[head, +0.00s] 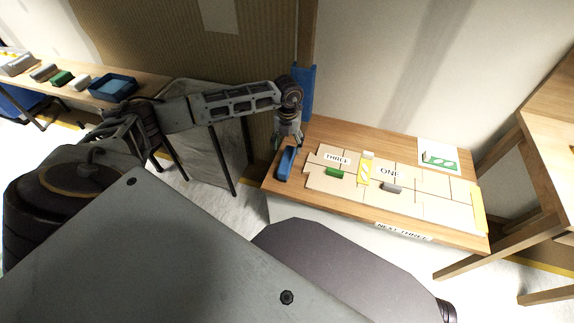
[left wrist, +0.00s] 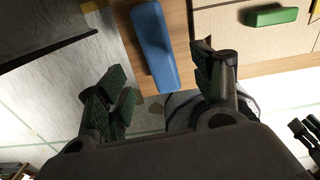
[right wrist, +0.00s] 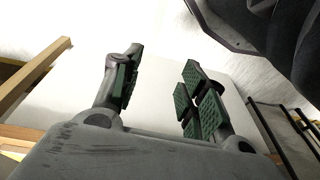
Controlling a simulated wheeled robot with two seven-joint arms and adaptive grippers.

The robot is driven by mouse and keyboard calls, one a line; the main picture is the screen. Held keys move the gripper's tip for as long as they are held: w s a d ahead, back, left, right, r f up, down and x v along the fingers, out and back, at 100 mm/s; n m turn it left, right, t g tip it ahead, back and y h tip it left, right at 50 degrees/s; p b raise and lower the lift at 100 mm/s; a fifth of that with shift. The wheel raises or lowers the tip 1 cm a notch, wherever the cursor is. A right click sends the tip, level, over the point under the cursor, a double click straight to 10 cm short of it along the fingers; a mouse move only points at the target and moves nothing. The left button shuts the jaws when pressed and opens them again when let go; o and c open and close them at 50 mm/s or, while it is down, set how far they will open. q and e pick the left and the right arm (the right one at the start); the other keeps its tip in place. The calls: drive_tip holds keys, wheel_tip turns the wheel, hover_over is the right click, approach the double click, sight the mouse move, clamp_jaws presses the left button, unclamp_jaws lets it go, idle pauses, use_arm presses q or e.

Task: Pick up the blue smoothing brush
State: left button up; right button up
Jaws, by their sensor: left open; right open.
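The blue smoothing brush (head: 286,163) lies at the left end of the low wooden table, left of the pale panels. In the left wrist view the brush (left wrist: 155,47) is a blue bar on the wood, between and beyond my fingertips. My left gripper (head: 290,138) is above and just behind the brush, pointing down. The left wrist view shows its fingers (left wrist: 160,85) spread wide with nothing between them. My right gripper (right wrist: 160,80) is open and empty, over a pale surface, away from the brush.
A green block (head: 334,173) and a grey block (head: 392,188) lie on the panels. A side table at left holds a blue tray (head: 113,87) and several blocks. A wooden frame (head: 500,190) stands at right.

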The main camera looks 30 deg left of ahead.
sight(287, 158)
use_arm(q)
wheel_tip(287, 158, down, 4)
drive_tip(key=shift+r+b, duration=0.15)
drive_tip(key=shift+b, duration=0.15)
drive_tip(key=shift+f, duration=0.7)
use_arm(e)
drive_tip(key=shift+w+a+r, duration=0.1)
drive_tip(key=shift+r, duration=0.4)
drive_tip(key=shift+w+a+r, duration=0.1)
drive_tip(key=shift+r, duration=0.35)
drive_tip(key=shift+s+f, duration=0.1)
use_arm(q)
drive_tip(key=shift+f+b, duration=0.3)
drive_tip(key=shift+f, duration=0.15)
wheel_tip(287, 158, down, 3)
drive_tip(key=shift+s+a+r+b, duration=0.1)
drive_tip(key=shift+b, duration=0.4)
drive_tip(key=shift+f, duration=0.75)
use_arm(e)
drive_tip(key=r, duration=0.1)
drive_tip(key=r+t, duration=0.1)
drive_tip(key=shift+a+r, duration=0.2)
drive_tip(key=shift+r, duration=0.1)
